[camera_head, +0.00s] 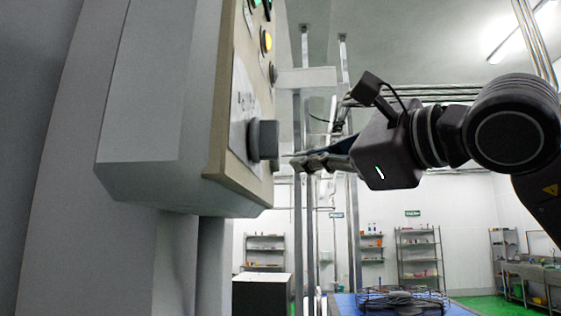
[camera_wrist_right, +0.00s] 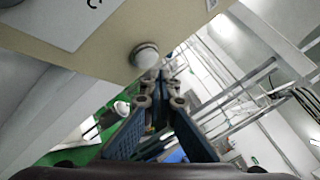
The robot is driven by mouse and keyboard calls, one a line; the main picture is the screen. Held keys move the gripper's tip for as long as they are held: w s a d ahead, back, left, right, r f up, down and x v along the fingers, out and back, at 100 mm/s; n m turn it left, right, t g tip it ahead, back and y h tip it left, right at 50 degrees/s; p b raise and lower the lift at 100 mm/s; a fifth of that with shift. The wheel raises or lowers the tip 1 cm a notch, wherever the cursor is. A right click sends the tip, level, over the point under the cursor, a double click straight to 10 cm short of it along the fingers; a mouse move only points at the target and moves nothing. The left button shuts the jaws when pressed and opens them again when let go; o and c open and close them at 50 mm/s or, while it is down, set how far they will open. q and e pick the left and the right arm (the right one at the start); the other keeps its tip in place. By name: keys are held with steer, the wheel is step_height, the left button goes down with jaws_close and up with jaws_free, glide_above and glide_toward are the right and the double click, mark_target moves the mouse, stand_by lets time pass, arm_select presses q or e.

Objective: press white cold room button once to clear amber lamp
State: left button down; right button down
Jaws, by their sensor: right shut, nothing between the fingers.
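The control box (camera_head: 150,110) fills the left of the head view, with its beige button panel (camera_head: 228,90) seen at a steep angle. An amber lamp (camera_head: 266,41) glows near the top of the panel. A round white button (camera_wrist_right: 145,55) in a metal ring shows on the panel in the right wrist view. My right gripper (camera_head: 298,163) is shut and empty, its tips pointing at the lower panel. In the right wrist view its fingertips (camera_wrist_right: 158,78) are close by the white button, slightly below and right. I cannot tell whether they touch it. My left gripper is not in view.
A dark grey knob (camera_head: 263,140) sticks out of the panel close to my right fingertips. A small button (camera_head: 272,73) sits below the lamp. Metal posts (camera_head: 354,240) stand behind. Shelves (camera_head: 420,258) and a blue surface (camera_head: 345,304) are farther off.

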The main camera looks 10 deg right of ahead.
steer(key=shift+a, duration=0.1)
stand_by(0.5)
steer(key=shift+w+a, duration=0.15)
steer(key=shift+a, duration=0.2)
steer(key=shift+w+a, duration=0.1)
steer(key=shift+a, duration=0.3)
stand_by(0.6)
steer(key=shift+d, duration=0.1)
stand_by(0.4)
steer(key=shift+s+d, duration=0.25)
steer(key=shift+d, duration=0.45)
steer(key=d, duration=0.2)
steer(key=s+d, duration=0.1)
steer(key=d, duration=0.1)
steer(key=shift+s+d+b, duration=0.2)
steer(key=shift+d+b, duration=0.15)
steer(key=shift+d, duration=0.05)
